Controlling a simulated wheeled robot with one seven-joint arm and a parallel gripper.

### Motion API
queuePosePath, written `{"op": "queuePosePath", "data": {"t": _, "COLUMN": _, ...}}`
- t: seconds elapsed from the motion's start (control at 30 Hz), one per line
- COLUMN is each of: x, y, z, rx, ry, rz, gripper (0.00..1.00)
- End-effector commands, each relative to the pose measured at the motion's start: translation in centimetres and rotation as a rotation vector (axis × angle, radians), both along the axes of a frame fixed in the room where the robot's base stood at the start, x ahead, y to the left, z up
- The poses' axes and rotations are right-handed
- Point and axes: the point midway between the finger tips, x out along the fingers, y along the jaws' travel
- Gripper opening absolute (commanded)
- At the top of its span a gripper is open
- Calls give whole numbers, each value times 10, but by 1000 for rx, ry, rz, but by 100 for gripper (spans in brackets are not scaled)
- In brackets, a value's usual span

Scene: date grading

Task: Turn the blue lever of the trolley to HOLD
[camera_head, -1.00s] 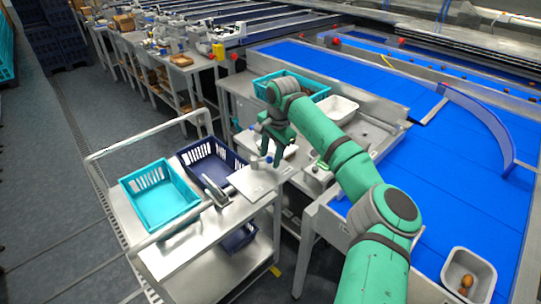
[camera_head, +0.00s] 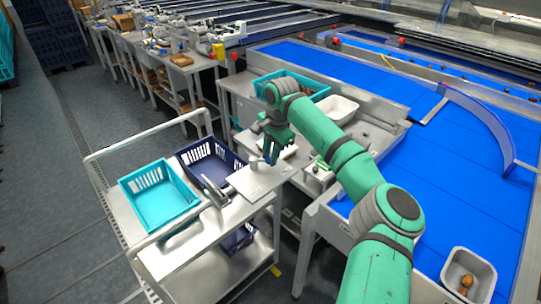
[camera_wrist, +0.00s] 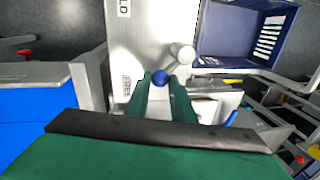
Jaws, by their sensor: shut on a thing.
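The trolley (camera_head: 190,250) stands at the left, with a light metal plate (camera_head: 258,184) at its right end. My gripper (camera_head: 268,159) is over that plate, its fingers pointing down. In the wrist view, my gripper (camera_wrist: 160,82) is shut on the round blue knob of the lever (camera_wrist: 159,77). A white upright cylinder (camera_wrist: 180,54) stands just beside the knob. The plate (camera_wrist: 150,30) bears a label ending in "LD" at the top and a smaller label (camera_wrist: 127,85) lower down, which I cannot read. The rest of the lever is hidden by the fingers.
A dark blue crate (camera_head: 210,160) and a turquoise crate (camera_head: 160,196) sit on the trolley. A steel workbench with a white tray (camera_head: 338,107) stands close behind my gripper. Blue conveyor belts (camera_head: 440,170) fill the right. Open floor lies left of the trolley.

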Motion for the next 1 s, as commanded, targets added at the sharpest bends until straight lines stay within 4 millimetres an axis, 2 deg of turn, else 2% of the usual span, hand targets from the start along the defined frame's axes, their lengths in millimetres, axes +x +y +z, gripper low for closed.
{"op": "queuePosePath", "data": {"t": 0.37, "x": -10, "y": -2, "z": 0, "rx": -7, "ry": 2, "rz": -161, "gripper": 0}}
{"op": "queuePosePath", "data": {"t": 1.0, "x": -38, "y": 17, "z": 0, "rx": -6, "ry": 0, "rz": -762, "gripper": 0}}
